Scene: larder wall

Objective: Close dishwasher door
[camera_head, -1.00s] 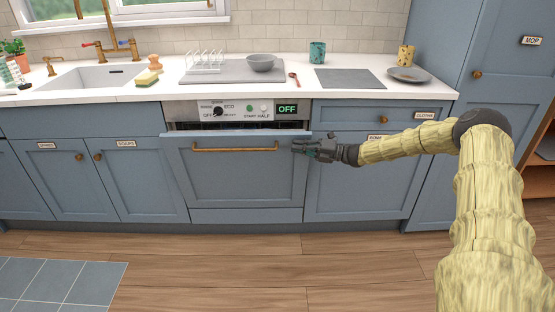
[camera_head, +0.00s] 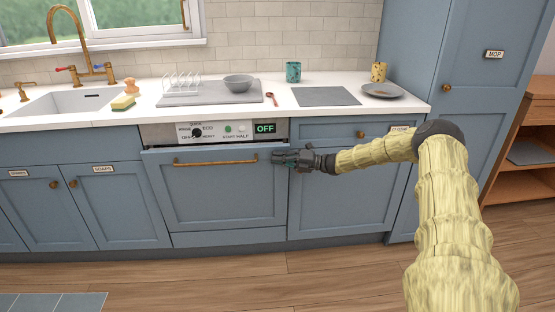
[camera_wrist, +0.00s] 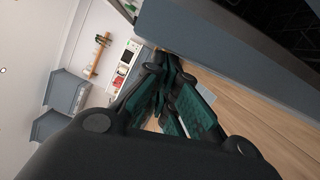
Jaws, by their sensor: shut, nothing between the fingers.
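The dishwasher door (camera_head: 213,195) is a blue panel with a brass bar handle (camera_head: 215,162). It stands almost upright, with a narrow dark gap at its top edge below the control panel (camera_head: 213,131). My gripper (camera_head: 283,157) is shut and empty at the door's upper right corner, by the right end of the handle. I cannot tell whether it touches the door. In the wrist view the fingers (camera_wrist: 168,85) are together beside a blue-grey edge (camera_wrist: 215,45), with a dark interior behind it.
Blue cupboards flank the dishwasher, with the right-hand cupboard (camera_head: 335,195) behind my arm. The counter (camera_head: 130,112) above holds a bowl (camera_head: 238,83), a sponge (camera_head: 123,102) and a plate (camera_head: 382,90). The wooden floor (camera_head: 250,280) in front is clear.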

